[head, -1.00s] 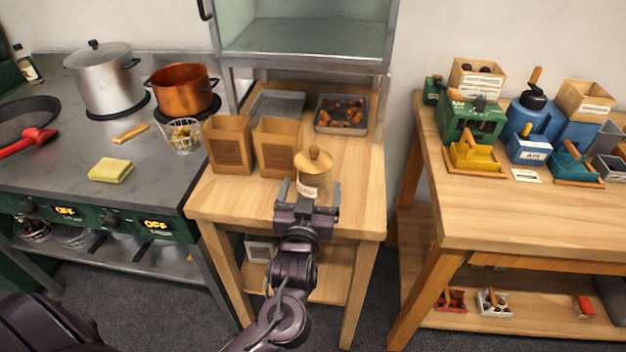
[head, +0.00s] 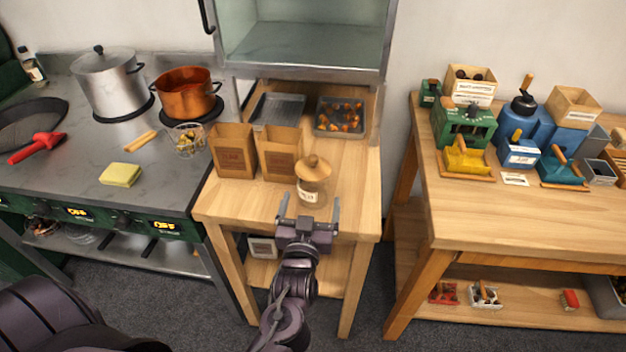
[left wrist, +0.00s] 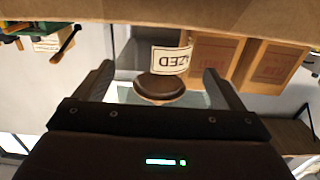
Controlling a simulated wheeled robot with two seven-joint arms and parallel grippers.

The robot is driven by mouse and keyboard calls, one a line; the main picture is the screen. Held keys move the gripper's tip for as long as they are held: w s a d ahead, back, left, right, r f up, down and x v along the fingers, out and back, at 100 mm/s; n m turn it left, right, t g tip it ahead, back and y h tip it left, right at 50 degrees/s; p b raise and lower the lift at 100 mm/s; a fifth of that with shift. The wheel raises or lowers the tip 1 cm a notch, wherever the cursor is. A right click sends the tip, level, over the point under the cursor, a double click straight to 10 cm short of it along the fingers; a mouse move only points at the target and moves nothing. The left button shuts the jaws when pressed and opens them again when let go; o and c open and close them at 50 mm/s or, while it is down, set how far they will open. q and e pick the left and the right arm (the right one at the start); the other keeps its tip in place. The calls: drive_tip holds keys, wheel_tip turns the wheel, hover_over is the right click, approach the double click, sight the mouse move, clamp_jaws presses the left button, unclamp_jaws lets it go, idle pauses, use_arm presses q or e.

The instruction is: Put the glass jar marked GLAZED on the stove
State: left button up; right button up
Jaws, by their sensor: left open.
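The glass jar (head: 312,187) has a round wooden lid with a knob and a white label. It stands upright on the wooden table (head: 235,200), near its front. In the left wrist view the jar's label (left wrist: 172,61) reads "ZED" upside down; the rest is out of sight. My left gripper (head: 309,208) is open and empty, with its fingers just in front of the jar and pointing at it. In the left wrist view the jar's lid appears between the fingers. The grey stove (head: 165,180) is at the left. My right gripper is not in view.
Two paper bags (head: 233,152) (head: 280,155) stand behind and left of the jar. A steel pot (head: 108,85), copper pot (head: 187,95), wire basket (head: 188,142) and yellow sponge (head: 121,174) are on the stove. The stove's front right is clear. A glass-fronted cabinet (head: 305,72) overhangs the table.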

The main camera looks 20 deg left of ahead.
sight(312, 196)
use_arm(q)
drive_tip(key=b+x, duration=0.1)
drive_tip(key=x, duration=0.1)
drive_tip(key=b+x, duration=0.1)
drive_tip(key=x, duration=0.1)
drive_tip(key=f+b+x, duration=0.1)
drive_tip(key=b+x, duration=0.1)
drive_tip(key=shift+w+a, duration=0.2)
drive_tip(key=shift+w+a+r, duration=0.1)
drive_tip(key=shift+w, duration=0.15)
drive_tip(key=shift+c, duration=0.2)
drive_tip(key=c, duration=1)
drive_tip(key=shift+c, duration=1.3)
drive_tip(key=shift+r, duration=0.15)
